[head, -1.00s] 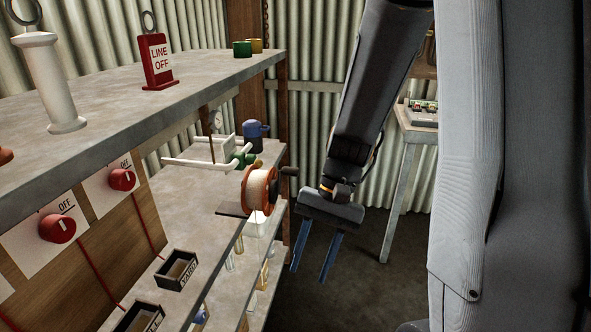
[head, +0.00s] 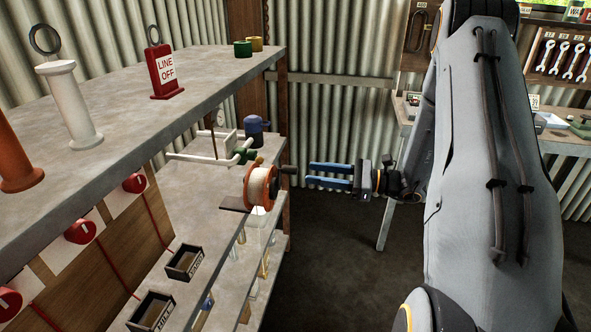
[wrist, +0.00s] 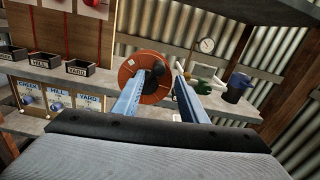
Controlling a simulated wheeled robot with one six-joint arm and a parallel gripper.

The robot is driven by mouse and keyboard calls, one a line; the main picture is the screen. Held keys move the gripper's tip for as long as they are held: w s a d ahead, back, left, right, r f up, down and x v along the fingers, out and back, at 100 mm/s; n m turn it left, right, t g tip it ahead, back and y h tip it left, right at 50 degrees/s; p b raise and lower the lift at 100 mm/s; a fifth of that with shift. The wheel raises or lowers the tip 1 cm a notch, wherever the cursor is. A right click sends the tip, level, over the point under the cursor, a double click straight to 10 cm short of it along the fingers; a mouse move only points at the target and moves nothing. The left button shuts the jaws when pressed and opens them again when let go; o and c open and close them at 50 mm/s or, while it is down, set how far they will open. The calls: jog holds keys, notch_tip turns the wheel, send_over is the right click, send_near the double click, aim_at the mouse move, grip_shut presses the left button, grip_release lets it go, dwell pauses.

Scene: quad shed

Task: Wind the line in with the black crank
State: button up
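The line reel (head: 262,188) is an orange drum wound with pale line, mounted at the edge of the middle shelf. Its black crank (head: 288,170) sticks out on the right side, toward my gripper. My gripper (head: 309,174) is level, its two blue fingers pointing left at the crank, apart and with nothing between them. In the wrist view the orange reel face (wrist: 152,93) and the black crank knob (wrist: 238,81) show ahead, between and just beyond the fingertips (wrist: 160,72). A small gap seems to remain between fingertips and crank; contact cannot be told.
A red LINE OFF tag (head: 166,70) and a white insulator handle (head: 70,105) stand on the top shelf. Black trays (head: 186,262) sit on the middle shelf. The floor on the right is open.

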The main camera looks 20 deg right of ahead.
aim_at(296, 171)
jog(key=p+x, duration=0.2)
jog(key=x, duration=0.4)
jog(key=shift+w+a, duration=0.15)
jog(key=shift+a, duration=0.2)
grip_shut()
